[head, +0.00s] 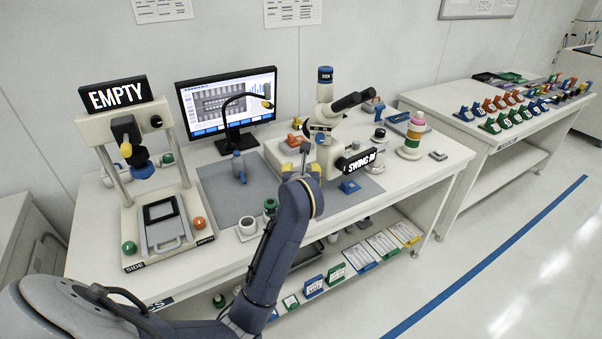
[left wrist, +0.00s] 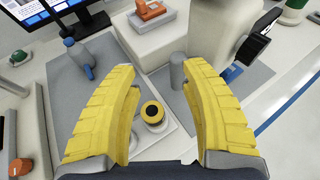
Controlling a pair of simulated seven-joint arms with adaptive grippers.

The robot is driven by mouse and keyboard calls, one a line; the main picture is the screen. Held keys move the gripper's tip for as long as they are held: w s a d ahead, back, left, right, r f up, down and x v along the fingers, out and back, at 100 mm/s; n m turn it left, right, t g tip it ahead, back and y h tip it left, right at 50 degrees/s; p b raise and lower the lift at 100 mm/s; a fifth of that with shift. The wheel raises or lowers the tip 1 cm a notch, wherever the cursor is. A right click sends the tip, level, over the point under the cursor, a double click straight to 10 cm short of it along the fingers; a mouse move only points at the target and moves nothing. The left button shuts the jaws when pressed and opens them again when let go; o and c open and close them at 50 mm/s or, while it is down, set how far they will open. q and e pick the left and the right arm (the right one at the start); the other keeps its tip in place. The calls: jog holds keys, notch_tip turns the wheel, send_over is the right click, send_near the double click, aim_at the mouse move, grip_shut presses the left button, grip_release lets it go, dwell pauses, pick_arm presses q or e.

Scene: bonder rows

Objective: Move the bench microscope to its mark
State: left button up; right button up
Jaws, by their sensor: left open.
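The bench microscope (head: 326,110) stands on the white bench, right of the monitor. It is white with a blue cap and black eyepieces, and a "SWING IN" sign (head: 362,160) is at its front. My left gripper (head: 302,168) is low in front of its base, and the arm hides part of the base. In the left wrist view the yellow fingers (left wrist: 157,80) are open, with a grey post (left wrist: 177,72) and a yellow-and-black knob (left wrist: 152,112) showing between them. The white microscope body (left wrist: 213,35) is beyond the right finger. I cannot make out the mark. My right gripper is not in view.
A frame with an "EMPTY" sign (head: 115,93) stands at the left. The monitor (head: 228,102) is behind a grey mat (head: 215,190) with a blue-topped bottle (head: 238,167) on it. A stack of coloured rings (head: 412,137) stands at the right. A second bench (head: 455,125) is farther right.

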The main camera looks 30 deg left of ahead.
pick_arm(q)
jog(key=shift+v, duration=0.95)
jog(key=shift+o, duration=0.2)
jog(key=shift+f, duration=0.1)
jog(key=shift+c, duration=1)
jog(key=d+f, duration=0.2)
jog(key=f, duration=0.1)
jog(key=s+d+f+g+y, duration=0.1)
jog(key=d+f, duration=0.2)
jog(key=d+f+y, duration=0.1)
jog(key=d+f, duration=0.2)
jog(key=shift+s+d+g, duration=0.1)
jog(key=shift+s+g, duration=0.05)
jog(key=shift+g, duration=0.15)
grip_shut()
jog(key=s+d+r+n+t+y, duration=0.1)
jog(key=s+d+r+n+y, duration=0.15)
jog(key=d+n+y, duration=0.2)
jog(key=r+x, duration=0.1)
jog(key=x, duration=1.3)
jog(key=shift+a+y, duration=0.45)
jog(key=shift+a, duration=0.1)
